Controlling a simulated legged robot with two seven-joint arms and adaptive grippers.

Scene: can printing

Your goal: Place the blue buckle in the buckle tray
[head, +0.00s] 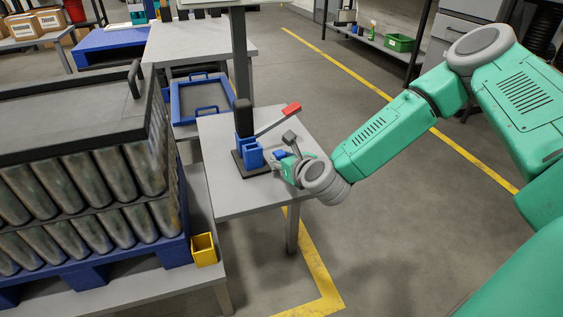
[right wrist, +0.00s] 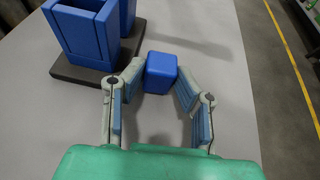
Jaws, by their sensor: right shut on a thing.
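The blue buckle (right wrist: 161,70) is a small blue block between the fingertips of my right gripper (right wrist: 160,80) in the right wrist view. The gripper is shut on it. In the head view my right gripper (head: 283,158) is over the small grey table, just right of a press-like stand (head: 250,152) with blue holders and a red-tipped lever. The blue holder also shows in the right wrist view (right wrist: 85,32), left of the buckle and apart from it. A small open yellow box (head: 203,249) and a blue-framed tray (head: 178,105) show; I cannot tell which is the buckle tray. My left gripper is not in view.
The small table (head: 235,200) has bare top in front of the stand. A rack of metal cans (head: 110,175) on a blue pallet fills the left side. A larger grey table (head: 200,42) stands behind. The floor at right is clear.

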